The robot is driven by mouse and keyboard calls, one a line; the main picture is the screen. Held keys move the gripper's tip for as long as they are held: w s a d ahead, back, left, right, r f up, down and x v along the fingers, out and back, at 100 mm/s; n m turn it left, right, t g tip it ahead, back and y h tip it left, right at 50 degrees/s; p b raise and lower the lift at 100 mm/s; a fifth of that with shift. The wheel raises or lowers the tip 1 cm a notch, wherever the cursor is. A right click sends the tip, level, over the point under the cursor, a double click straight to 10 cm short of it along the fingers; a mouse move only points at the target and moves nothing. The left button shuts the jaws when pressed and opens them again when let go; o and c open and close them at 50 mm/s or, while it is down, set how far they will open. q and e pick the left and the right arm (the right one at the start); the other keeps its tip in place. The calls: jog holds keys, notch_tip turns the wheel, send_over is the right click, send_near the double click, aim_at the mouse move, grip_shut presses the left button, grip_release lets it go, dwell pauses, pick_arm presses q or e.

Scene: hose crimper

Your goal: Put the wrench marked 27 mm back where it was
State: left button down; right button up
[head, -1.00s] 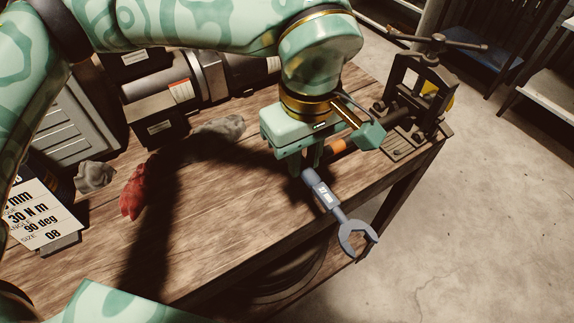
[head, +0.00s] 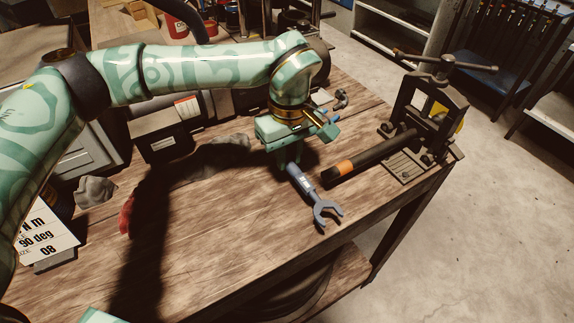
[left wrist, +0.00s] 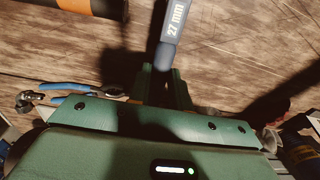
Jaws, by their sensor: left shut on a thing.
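The blue-grey wrench (head: 304,183) has an open-ended jaw that points toward the table's front edge. Its label reads 27 mm on the handle in the left wrist view (left wrist: 175,20). My left gripper (head: 287,165) is shut on the handle end of the wrench; its fingers also show in the left wrist view (left wrist: 162,85). The wrench appears over the wooden workbench (head: 200,245); I cannot tell whether it touches the top.
A hose with an orange band (head: 345,167) runs into the crimper press (head: 425,115) at the right. Pliers (left wrist: 72,87) lie behind the gripper.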

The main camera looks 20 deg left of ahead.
aim_at(287, 177)
pick_arm(q)
jog(key=shift+w+a+f, duration=0.25)
jog(key=shift+w+f, duration=0.25)
jog(key=shift+f, duration=0.2)
jog(key=f, duration=0.1)
jog(key=f+b, duration=0.1)
jog(key=f, duration=0.1)
jog(key=shift+w+a+f, duration=0.15)
jog(key=shift+w+f, duration=0.05)
jog(key=shift+f, duration=0.05)
jog(key=shift+f, duration=0.1)
jog(key=c, duration=1.3)
grip_release()
